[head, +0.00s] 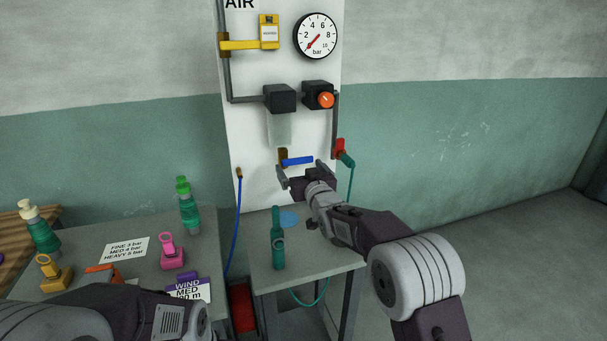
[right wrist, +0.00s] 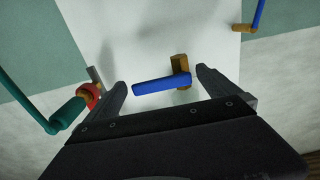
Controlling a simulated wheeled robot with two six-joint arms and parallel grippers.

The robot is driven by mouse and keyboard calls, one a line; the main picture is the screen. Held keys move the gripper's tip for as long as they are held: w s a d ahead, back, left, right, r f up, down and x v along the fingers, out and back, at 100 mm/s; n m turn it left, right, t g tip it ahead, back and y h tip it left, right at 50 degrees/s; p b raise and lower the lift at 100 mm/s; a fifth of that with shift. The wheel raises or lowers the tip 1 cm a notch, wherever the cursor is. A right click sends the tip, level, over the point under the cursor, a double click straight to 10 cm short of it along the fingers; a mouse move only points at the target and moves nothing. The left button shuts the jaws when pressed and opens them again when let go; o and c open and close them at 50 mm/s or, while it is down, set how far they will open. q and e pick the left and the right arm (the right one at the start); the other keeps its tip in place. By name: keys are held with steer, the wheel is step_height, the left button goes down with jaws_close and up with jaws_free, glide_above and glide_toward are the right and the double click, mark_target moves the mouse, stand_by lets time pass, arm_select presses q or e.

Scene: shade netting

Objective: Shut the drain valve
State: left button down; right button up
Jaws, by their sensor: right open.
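The drain valve has a brass body (head: 283,157) under the clear filter bowl (head: 280,130) on the white panel. Its blue lever (head: 298,161) lies sideways, pointing right in the head view. My right gripper (head: 303,172) is open and empty just in front of and below the lever. In the right wrist view, the blue lever (right wrist: 160,84) and brass body (right wrist: 181,72) show between the spread fingers of the right gripper (right wrist: 160,86). The lever runs across the gap, its free end near the left finger. I cannot tell whether they touch. My left gripper is out of view.
A red and teal hose fitting (head: 343,151) is just right of the valve. A yellow lever valve (head: 250,44), pressure gauge (head: 318,36) and orange-knobbed regulator (head: 326,100) are above. A small table (head: 330,260) below holds a green tool (head: 277,240). A blue hose (head: 233,235) hangs left.

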steer(key=v, duration=0.8)
steer(key=shift+s+b, duration=0.3)
steer(key=shift+b, duration=0.1)
steer(key=shift+d, duration=0.1)
steer(key=s+d+f+m+g+h, duration=0.1)
steer(key=s+d+f+m+h, duration=0.15)
steer(key=d, duration=0.65)
steer(key=s+d+f+g+h, duration=0.3)
steer(key=s+d+f+g, duration=0.2)
steer(key=s+f, duration=0.55)
steer(key=s+d+f+m+g, duration=0.1)
steer(key=s+f+g, duration=0.5)
steer(key=s, duration=0.4)
steer(key=s+d+f+g, duration=0.1)
steer(key=s+f+g, duration=0.3)
steer(key=s+f, duration=0.5)
step_height(320, 180, up, 18)
steer(key=s+p, duration=0.1)
steer(key=p, duration=1.6)
steer(key=shift+s+a+f, duration=0.2)
steer(key=shift+s+a, duration=0.05)
steer(key=shift+s, duration=0.1)
